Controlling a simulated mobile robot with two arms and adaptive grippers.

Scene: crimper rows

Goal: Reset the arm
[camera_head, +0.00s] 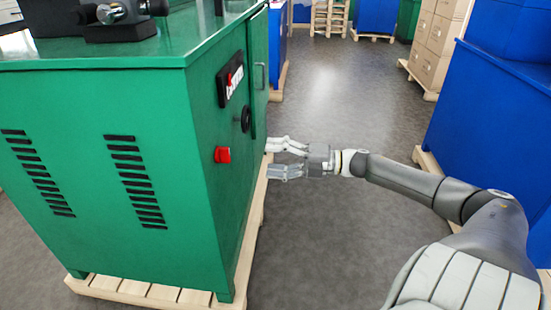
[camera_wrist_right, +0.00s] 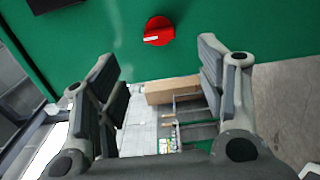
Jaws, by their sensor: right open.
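My right gripper (camera_head: 284,160) is open and empty, stretched out in front of the side of the green machine (camera_head: 110,130). In the right wrist view its two fingers (camera_wrist_right: 160,95) stand wide apart with nothing between them. A red switch (camera_head: 222,155) sits on the machine's side panel, left of the gripper in the head view. The switch also shows in the right wrist view (camera_wrist_right: 159,31), above and between the fingers. The gripper looks apart from the switch. My left gripper is not in view.
The green machine stands on a wooden pallet (camera_head: 160,292). A black knob (camera_head: 245,119) and a labelled black panel (camera_head: 230,78) are above the switch. Blue cabinets (camera_head: 490,110) stand at the right, cardboard boxes (camera_head: 436,45) behind. The grey floor (camera_head: 335,90) between is clear.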

